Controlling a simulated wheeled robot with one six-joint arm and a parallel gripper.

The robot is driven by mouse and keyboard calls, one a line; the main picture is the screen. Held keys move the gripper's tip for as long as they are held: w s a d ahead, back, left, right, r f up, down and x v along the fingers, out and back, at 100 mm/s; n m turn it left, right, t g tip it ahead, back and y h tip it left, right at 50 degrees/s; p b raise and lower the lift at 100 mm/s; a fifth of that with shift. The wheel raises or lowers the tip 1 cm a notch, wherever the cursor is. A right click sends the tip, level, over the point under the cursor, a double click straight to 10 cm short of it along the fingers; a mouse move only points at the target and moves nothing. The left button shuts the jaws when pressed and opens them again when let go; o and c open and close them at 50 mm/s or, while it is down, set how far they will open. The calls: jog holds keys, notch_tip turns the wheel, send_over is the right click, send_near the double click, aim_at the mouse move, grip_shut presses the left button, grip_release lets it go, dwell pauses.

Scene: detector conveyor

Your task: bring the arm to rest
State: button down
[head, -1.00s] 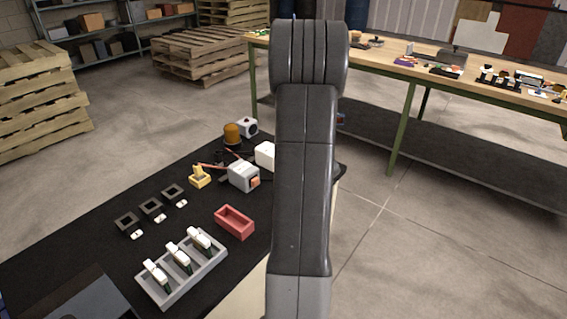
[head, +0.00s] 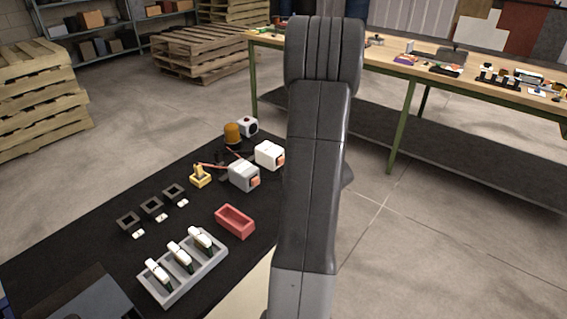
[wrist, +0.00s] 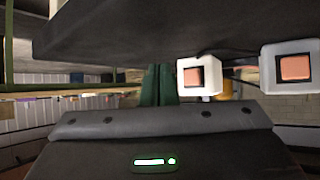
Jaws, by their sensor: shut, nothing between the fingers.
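My arm stands upright in the head view, to the right of the black work surface (head: 95,215). It hides part of what lies behind it. My gripper is not visible in the head view. In the wrist view my gripper (wrist: 157,72) shows as two dark green fingers close together, shut and empty. That view looks upside down, with the dark surface (wrist: 140,30) across the top. Two white boxes with orange square faces, a nearer one (wrist: 284,91) and a farther one (wrist: 183,92), show to the right of the fingers.
A grey tray (head: 215,267) holds several white-topped pieces. A red bin (head: 235,233), black square frames (head: 152,208), a yellow piece (head: 200,178) and an orange cylinder (head: 233,133) stand on the surface. A wooden workbench (head: 400,65) stands behind at right. Floor at right is clear.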

jog(key=shift+w+a+b, duration=0.45)
jog(key=shift+w+a, duration=0.2)
jog(key=shift+a, duration=0.25)
jog(key=shift+w+a+f+b, duration=0.1)
jog(key=shift+f+b, duration=0.15)
jog(key=shift+b, duration=0.3)
jog(key=s+d, duration=0.1)
jog(key=d+p, duration=0.1)
jog(key=s+d, duration=0.1)
jog(key=d, duration=0.1)
jog(key=shift+s+r+p, duration=0.35)
jog(key=shift+s+d+f, duration=0.1)
jog(key=shift+s+d, duration=0.45)
jog(key=shift+w+a, duration=0.1)
